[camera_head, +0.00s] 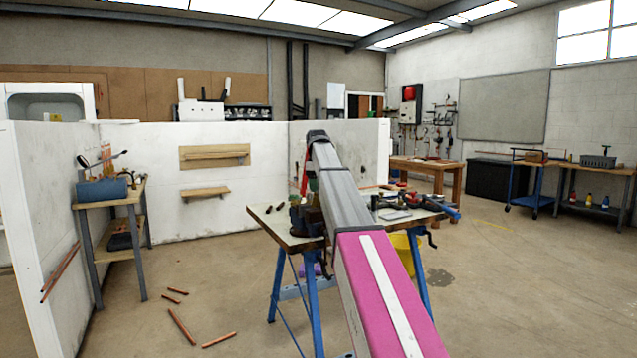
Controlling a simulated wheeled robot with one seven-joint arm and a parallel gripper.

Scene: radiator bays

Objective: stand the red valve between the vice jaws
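My arm reaches forward from the bottom of the head view over a blue-legged workbench (277,228). Its far end bends down beyond a black joint, and the arm itself hides my gripper. A dark, blocky thing, probably the vice (305,220), stands on the bench just left of my arm and is partly covered by it. Its jaws cannot be made out. A thin red piece (304,178) shows upright above it, against the left edge of my arm. I cannot tell whether it is the red valve or whether anything holds it.
Tools and dark parts (395,205) crowd the bench's right half. A yellow bucket (402,250) stands beneath. A small side table (110,200) with a blue toolbox (102,190) stands left by white partitions. Copper pipes (182,326) lie on the floor; the right floor is mostly clear.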

